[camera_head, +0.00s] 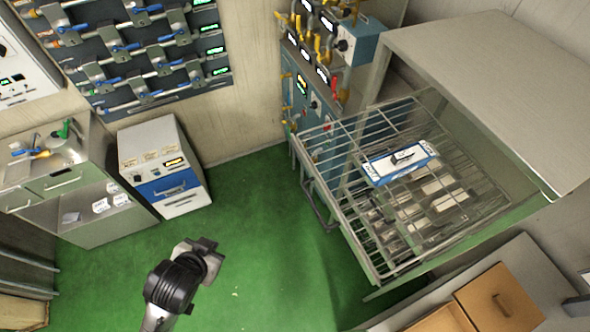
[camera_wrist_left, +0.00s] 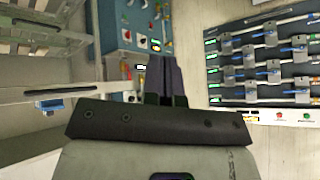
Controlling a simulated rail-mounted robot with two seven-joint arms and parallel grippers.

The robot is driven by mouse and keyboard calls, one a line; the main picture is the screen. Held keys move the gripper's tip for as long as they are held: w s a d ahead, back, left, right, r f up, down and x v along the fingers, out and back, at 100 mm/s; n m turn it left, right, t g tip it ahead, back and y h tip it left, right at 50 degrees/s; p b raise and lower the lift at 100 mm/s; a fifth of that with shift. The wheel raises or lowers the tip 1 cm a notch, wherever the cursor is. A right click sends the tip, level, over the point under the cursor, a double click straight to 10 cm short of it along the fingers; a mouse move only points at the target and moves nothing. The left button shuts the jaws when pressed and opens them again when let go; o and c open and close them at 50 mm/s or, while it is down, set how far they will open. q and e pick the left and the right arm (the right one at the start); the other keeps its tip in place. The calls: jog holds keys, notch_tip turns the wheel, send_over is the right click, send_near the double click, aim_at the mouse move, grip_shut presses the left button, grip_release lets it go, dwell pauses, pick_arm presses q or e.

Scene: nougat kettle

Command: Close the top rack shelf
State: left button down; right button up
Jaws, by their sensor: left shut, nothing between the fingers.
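The top rack shelf (camera_head: 334,210) is a wire shelf pulled out of the pale rack cabinet (camera_head: 490,75) on the right in the head view. A blue-and-white box (camera_head: 400,162) lies on it. Lower levels with several items show through its wires. My left gripper (camera_head: 207,246) is above the green floor, left of the shelf and apart from it. In the left wrist view its fingers (camera_wrist_left: 166,78) are together and empty. Rack shelving (camera_wrist_left: 45,40) shows at the left of that view; I cannot tell which level is which. My right gripper is not in view.
A blue control cabinet (camera_head: 300,92) with pipes and valves stands beside the shelf's far corner. A white-and-blue unit (camera_head: 163,165) and a drawer counter (camera_head: 75,185) stand at the left. The green floor (camera_head: 255,215) between is clear.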

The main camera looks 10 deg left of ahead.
pick_arm(q)
jog(key=w+a+r+m+t+y+b, duration=0.25)
jog(key=w+a+t+b, duration=0.2)
jog(key=w, duration=0.65)
jog(key=w+a+r+m+t+y+b, duration=0.1)
jog(key=w+a+r+t+y+b, duration=0.2)
jog(key=w+a+b, duration=0.5)
jog(key=n+g+h+p, duration=0.2)
jog(key=n+g+h, duration=0.3)
jog(key=n+h, duration=2.1)
send_near(299, 153)
jog(key=d+r+n+y+p, duration=0.1)
jog(key=w+d+r+n+y+p, duration=0.1)
jog(key=d+n+y, duration=0.1)
jog(key=w+d+r+n+y+p, duration=0.1)
jog(key=d+n+y, duration=0.1)
jog(key=shift+r, duration=0.4)
jog(key=shift+x, duration=0.75)
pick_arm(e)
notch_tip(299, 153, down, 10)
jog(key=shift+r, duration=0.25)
